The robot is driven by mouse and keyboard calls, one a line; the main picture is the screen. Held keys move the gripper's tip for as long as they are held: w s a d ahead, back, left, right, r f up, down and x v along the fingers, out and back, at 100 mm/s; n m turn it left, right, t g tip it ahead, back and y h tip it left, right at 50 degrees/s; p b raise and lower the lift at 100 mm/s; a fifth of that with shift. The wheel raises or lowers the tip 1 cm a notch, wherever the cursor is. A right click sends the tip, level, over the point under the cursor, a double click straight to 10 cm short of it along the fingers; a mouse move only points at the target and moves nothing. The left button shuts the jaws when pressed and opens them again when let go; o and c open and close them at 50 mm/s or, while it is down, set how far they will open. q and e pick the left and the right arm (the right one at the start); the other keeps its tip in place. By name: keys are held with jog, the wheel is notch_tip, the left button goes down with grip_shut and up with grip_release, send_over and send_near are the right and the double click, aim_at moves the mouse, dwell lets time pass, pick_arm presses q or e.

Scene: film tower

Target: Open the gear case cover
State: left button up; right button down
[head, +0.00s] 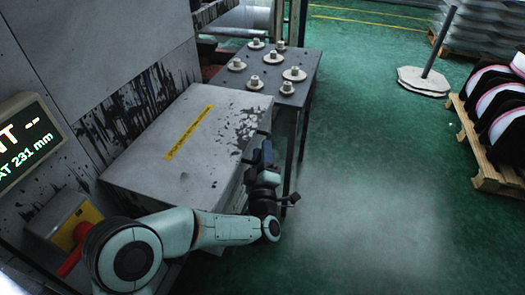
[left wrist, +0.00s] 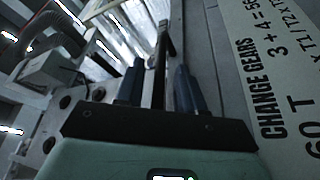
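The gear case cover (head: 150,165) is a grey metal box lid with a yellow label strip and worn dark paint; it looks closed. My left gripper (head: 263,151) is at its right side, near the front right corner, and the arm reaches across in front of the case. In the left wrist view, the two blue-grey fingers (left wrist: 158,88) stand apart on either side of a dark bar (left wrist: 160,62), which looks like a handle. Narrow gaps seem to show beside the bar; contact cannot be told. My right gripper is not in view.
A dark table (head: 312,62) with several pale gears stands behind the case. A red handle (head: 76,250) on a yellow-backed switch box and a display (head: 28,140) are at left. A pallet (head: 475,145) and a post on a base (head: 424,80) stand right. Green floor right of the case is clear.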

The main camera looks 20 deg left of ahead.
pick_arm(q)
jog(key=shift+w+a+r, duration=0.15)
jog(key=shift+w, duration=0.4)
